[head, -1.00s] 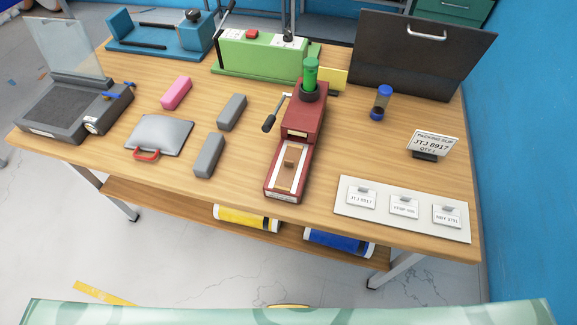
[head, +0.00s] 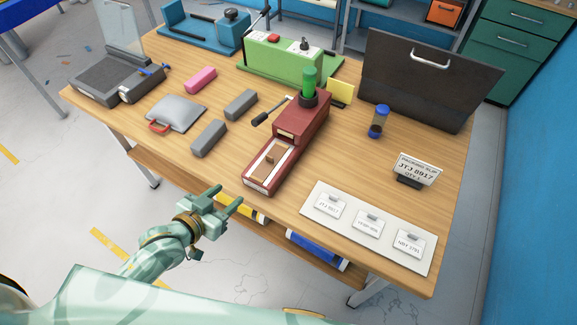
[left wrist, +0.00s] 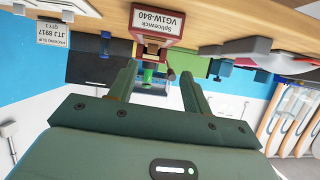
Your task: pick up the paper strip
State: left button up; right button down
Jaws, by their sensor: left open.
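A red splicing machine (head: 302,123) stands on the table with a green-topped post. Its front bed holds a tan piece with a small brown block, edged by pale strips (head: 256,170); I cannot tell for certain which part is the paper strip. My left gripper (head: 226,198) is open and empty, in front of the table's near edge and apart from the machine. In the upside-down left wrist view, the open fingers (left wrist: 158,78) point toward the machine's labelled front end (left wrist: 158,22). My right gripper is not in view.
A white board with several tagged cards (head: 328,237) lies to the right, with a packing slip stand (head: 416,170) behind it. Grey blocks (head: 209,138) and a grey pouch (head: 177,113) lie to the left. Rolls (head: 318,251) sit on the shelf below.

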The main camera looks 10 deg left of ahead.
pick_arm(q)
jog(key=r, duration=0.1)
jog(key=b, duration=0.2)
send_near(269, 160)
jog(key=shift+w+a+f+b, duration=0.1)
jog(key=shift+w+f+b, duration=0.25)
jog(key=shift+w+f, duration=0.7)
jog(key=shift+w, duration=0.2)
jog(key=w+d, duration=0.1)
jog(key=w+d+f+b, duration=0.1)
jog(key=w, duration=0.1)
jog(key=shift+w, duration=0.2)
jog(key=shift+w+d+f+b, duration=0.2)
jog(key=shift+w+b, duration=0.1)
jog(key=shift+w, duration=0.1)
jog(key=shift+r, duration=0.1)
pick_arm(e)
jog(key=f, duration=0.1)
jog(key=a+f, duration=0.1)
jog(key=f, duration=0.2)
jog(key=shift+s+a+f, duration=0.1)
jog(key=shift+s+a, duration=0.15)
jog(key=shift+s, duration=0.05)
pick_arm(q)
jog(key=shift+s, duration=0.1)
jog(key=shift+c, duration=0.3)
jog(key=c, duration=0.6)
